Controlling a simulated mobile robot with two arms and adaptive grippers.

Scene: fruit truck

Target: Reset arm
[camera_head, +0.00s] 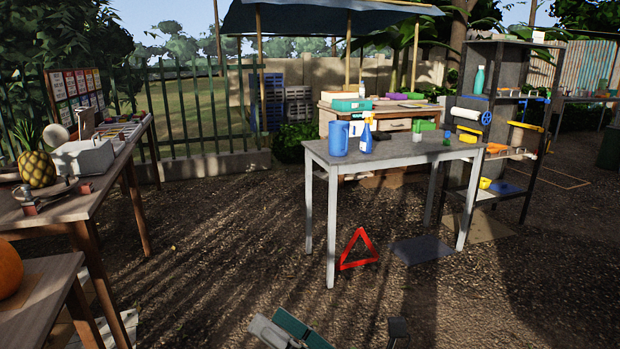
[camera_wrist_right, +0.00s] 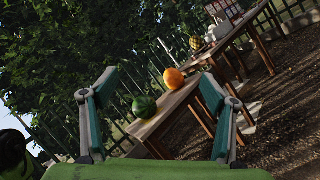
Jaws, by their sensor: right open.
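My right gripper (camera_wrist_right: 160,90) is open in the right wrist view, its two grey and teal fingers spread wide with nothing between them. In the head view, a grey and teal part of it (camera_head: 290,329) shows at the bottom edge, above the gravel and well short of the tables. Its full shape is cut off there. My left gripper is in neither view. Beyond the right fingers, apart from them, a watermelon (camera_wrist_right: 144,106) and an orange pumpkin (camera_wrist_right: 174,78) rest on a low wooden table (camera_wrist_right: 172,106).
A grey table (camera_head: 400,153) with a blue pitcher (camera_head: 338,138) and spray bottle (camera_head: 367,133) stands ahead. A red warning triangle (camera_head: 358,251) is on the ground beneath. Wooden tables line the left; a shelf (camera_head: 511,72) stands right. Gravel in front is mostly clear.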

